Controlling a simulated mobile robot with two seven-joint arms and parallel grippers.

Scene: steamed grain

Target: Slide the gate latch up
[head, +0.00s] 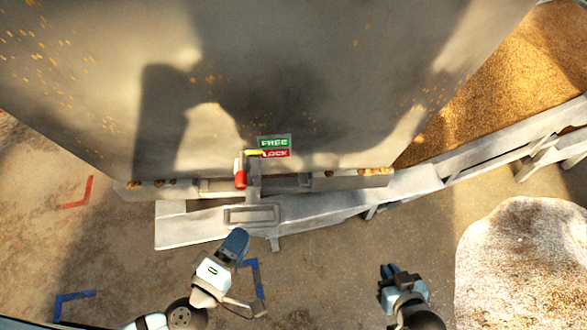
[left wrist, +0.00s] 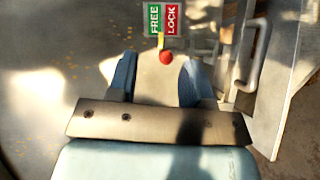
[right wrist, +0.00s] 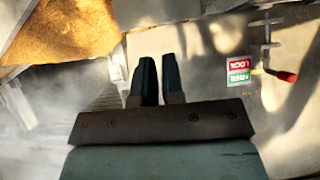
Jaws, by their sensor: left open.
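The gate latch has a red handle (head: 241,179) and a yellow pointer (head: 253,152) on the grey bin's front. The pointer is near the line between FREE and LOCK on the sign (head: 275,147). The red knob also shows in the left wrist view (left wrist: 166,57) and the right wrist view (right wrist: 288,76). My left gripper (head: 240,236) is open, below the latch. In its wrist view the knob appears between the fingertips; contact cannot be told. My right gripper (head: 387,270) is away to the right, with a narrow gap between its fingers and nothing seen in it.
A pale metal rail (head: 340,205) with a rectangular frame (head: 251,215) runs below the latch. Grain (head: 500,90) fills the upper right. A pale, speckled heap (head: 520,260) lies at lower right. Red (head: 80,192) and blue (head: 75,300) floor marks lie at left.

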